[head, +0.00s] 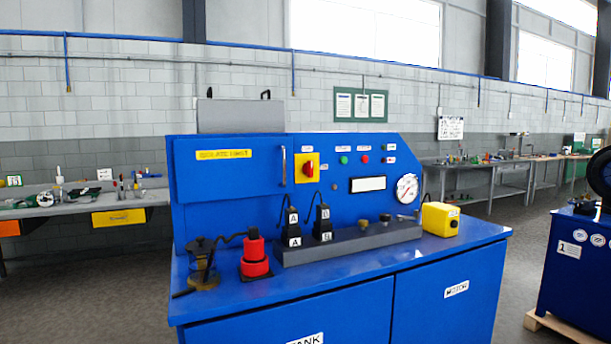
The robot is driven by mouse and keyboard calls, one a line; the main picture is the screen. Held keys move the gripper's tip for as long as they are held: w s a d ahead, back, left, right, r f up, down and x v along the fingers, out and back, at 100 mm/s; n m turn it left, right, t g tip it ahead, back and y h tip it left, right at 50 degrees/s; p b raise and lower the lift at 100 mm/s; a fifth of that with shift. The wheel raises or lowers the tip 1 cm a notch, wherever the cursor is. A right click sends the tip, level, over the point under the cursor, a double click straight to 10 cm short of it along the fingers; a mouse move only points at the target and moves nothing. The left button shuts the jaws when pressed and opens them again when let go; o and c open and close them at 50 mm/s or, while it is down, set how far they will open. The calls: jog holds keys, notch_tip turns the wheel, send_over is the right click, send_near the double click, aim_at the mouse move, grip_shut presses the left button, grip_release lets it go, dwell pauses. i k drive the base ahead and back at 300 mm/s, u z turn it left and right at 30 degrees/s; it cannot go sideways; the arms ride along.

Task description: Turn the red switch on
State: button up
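A red rotary switch (308,169) on a square yellow plate is mounted on the upright blue panel (335,205) of the blue machine. It is just right of the blue door's vertical metal handle (284,166). The switch is small in the picture, and I cannot tell its position for sure. A small red button (365,159) and a green button (343,160) are to its right on the same panel. My gripper is not in view.
Below the panel, the blue worktop (360,268) holds a red cylindrical part (255,262), a grey block (350,241) with black connectors, and a yellow box (440,219). A dial gauge (407,187) is at the panel's right. Grey floor (85,270) is open on the left.

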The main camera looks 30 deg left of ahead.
aim_at(308, 167)
jog(key=u, duration=1.3)
jog(key=i, duration=0.5)
jog(key=z, duration=0.05)
